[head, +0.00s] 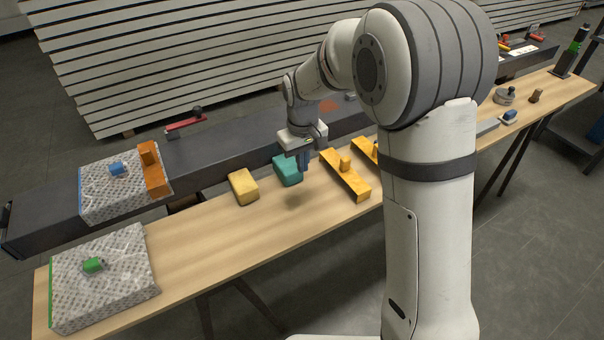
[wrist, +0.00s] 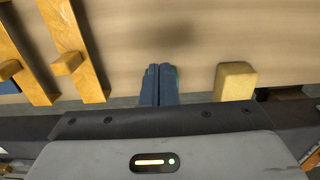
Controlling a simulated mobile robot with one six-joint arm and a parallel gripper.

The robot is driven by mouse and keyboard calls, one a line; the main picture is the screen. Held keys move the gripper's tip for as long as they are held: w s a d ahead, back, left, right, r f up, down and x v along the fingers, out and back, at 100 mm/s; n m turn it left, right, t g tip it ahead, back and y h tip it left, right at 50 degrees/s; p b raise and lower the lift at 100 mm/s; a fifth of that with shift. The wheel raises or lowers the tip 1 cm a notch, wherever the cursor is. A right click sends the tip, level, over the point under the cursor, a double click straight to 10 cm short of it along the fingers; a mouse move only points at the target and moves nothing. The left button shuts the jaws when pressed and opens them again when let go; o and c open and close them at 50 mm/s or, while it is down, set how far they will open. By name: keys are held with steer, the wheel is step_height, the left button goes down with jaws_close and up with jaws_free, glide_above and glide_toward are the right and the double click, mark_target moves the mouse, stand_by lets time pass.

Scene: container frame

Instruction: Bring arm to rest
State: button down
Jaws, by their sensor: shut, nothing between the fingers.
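My gripper (head: 304,160) hangs over the wooden bench, pointing down. In the wrist view its blue fingers (wrist: 159,70) are together with nothing between them. In the head view the teal block (head: 287,170) lies just left of the fingers. A yellow block (head: 243,187) lies further left on the bench and also shows in the wrist view (wrist: 235,81). My arm is bent and reaches out over the bench. I cannot tell the exact gap between the fingers and the bench top.
Orange brackets (head: 345,177) lie right of my gripper. Patterned blocks with a blue piece (head: 116,169) and a green piece (head: 94,265) are at the left. A dark beam (head: 222,155) runs behind the bench (head: 212,232). Bare bench lies in front of the yellow block.

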steer(key=s+d+r+m+t, duration=0.1)
steer(key=s+d+r+m, duration=0.2)
steer(key=s+d+r, duration=0.75)
steer(key=s+d+m+t+p, duration=0.1)
steer(key=s+d+m, duration=0.2)
steer(key=s, duration=0.9)
steer(key=d, duration=0.3)
steer(key=shift+s+d+r+t+p, duration=0.3)
steer(key=shift+d, duration=0.1)
